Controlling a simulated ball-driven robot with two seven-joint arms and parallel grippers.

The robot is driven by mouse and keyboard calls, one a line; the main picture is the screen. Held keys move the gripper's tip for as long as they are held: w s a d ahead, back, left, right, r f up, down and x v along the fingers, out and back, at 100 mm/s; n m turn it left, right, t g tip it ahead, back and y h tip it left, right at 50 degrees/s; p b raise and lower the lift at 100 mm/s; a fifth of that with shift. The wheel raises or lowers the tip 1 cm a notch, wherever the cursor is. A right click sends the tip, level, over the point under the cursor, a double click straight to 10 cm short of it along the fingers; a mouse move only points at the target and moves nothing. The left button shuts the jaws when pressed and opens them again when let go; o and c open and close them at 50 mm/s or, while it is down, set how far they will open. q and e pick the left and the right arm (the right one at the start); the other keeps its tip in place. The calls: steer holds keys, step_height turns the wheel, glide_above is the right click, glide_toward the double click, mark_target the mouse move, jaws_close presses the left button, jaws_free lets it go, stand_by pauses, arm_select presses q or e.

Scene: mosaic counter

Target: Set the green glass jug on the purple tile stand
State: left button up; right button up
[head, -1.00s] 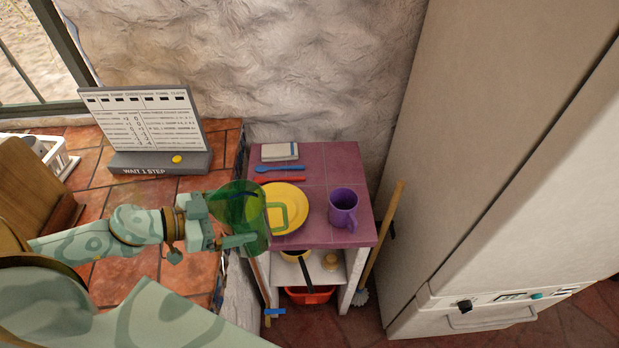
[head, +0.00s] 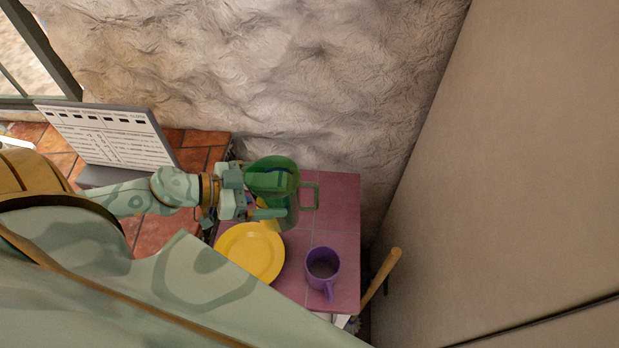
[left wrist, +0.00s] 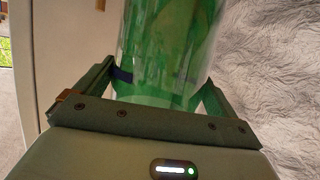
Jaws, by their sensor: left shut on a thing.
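The green glass jug (head: 283,172) is held in my left gripper (head: 268,205), with its handle pointing right. In the left wrist view the jug (left wrist: 165,60) stands between the two fingers of the gripper (left wrist: 160,85). In the head view the jug overlaps the back part of the purple tile stand (head: 335,205); I cannot tell whether its base touches the tiles. My right gripper is not in view.
A yellow plate (head: 250,254) and a purple mug (head: 322,268) stand on the front part of the stand. A sign board (head: 105,135) stands on the terracotta counter (head: 160,232) at left. A broom handle (head: 382,275) and a tall pale cabinet (head: 520,180) are at right. The rough wall (head: 270,70) is behind.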

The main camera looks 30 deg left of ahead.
mark_target(296, 187)
arm_select(q)
steer(key=x, duration=0.6)
steer(key=shift+w+d, duration=0.15)
steer(key=shift+w, duration=0.25)
steer(key=w+d+f+b, duration=0.4)
steer(key=w+f+b, duration=0.1)
steer(key=f, duration=0.5)
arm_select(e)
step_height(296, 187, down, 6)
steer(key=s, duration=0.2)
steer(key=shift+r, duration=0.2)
arm_select(q)
steer(key=shift+f+b, duration=0.1)
steer(key=shift+b, duration=0.2)
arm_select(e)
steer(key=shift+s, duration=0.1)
arm_select(q)
steer(key=o, duration=1.3)
steer(key=shift+f, duration=0.1)
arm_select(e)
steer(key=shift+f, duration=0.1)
